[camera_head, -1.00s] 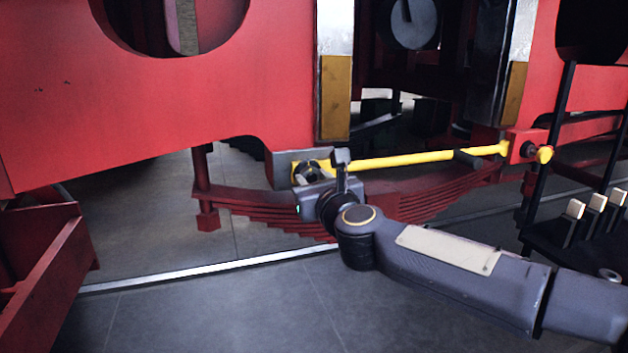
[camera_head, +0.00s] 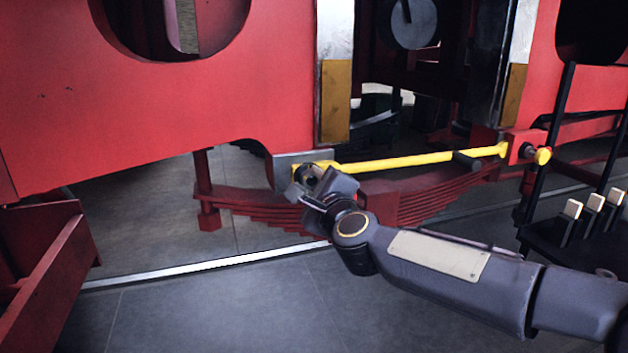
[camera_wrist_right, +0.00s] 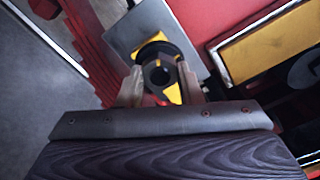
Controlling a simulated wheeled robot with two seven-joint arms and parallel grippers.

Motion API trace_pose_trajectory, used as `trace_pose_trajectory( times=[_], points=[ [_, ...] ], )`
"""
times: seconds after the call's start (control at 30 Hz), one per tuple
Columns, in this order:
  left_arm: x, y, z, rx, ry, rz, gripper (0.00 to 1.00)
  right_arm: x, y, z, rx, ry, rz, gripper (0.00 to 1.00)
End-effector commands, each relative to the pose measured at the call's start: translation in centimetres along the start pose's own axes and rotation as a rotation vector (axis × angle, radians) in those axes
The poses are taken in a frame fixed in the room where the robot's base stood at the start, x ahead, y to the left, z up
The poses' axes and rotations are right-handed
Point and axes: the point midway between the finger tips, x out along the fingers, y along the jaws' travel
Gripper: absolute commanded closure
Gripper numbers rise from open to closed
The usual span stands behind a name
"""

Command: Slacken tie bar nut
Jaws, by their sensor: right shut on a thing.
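The tie bar (camera_head: 405,161) is a yellow bar that runs level across the gap in the red frame. Its left end sits at a grey metal block (camera_head: 284,162). The dark tie bar nut (camera_head: 311,172) is at that left end, partly hidden by my gripper. In the right wrist view the nut (camera_wrist_right: 160,72) shows as a dark ring with a hole, in front of yellow metal. My right gripper (camera_head: 309,186) is at the nut, and its two fingers (camera_wrist_right: 160,88) are shut on the nut from both sides. My left gripper is not in view.
A red leaf spring (camera_head: 262,208) hangs just below the bar. Red frame plates (camera_head: 170,110) stand close behind on both sides. Black levers with pale tops (camera_head: 594,202) stand at the right. The grey floor (camera_head: 215,310) in front is clear.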

Motion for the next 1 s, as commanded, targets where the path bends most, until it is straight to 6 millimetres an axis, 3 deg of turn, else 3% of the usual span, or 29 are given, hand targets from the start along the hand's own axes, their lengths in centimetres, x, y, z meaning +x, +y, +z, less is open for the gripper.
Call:
trace_pose_trajectory(
  times=[0.6, 1.0],
  points=[
    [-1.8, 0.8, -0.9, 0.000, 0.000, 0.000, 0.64, 0.0, 0.0, 0.2, -0.575, -0.002, 0.001, 0.90],
    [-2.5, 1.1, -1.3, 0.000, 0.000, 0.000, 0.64, 0.0, 0.0, 0.1, -0.819, 0.000, 0.000, 0.90]
  ],
)
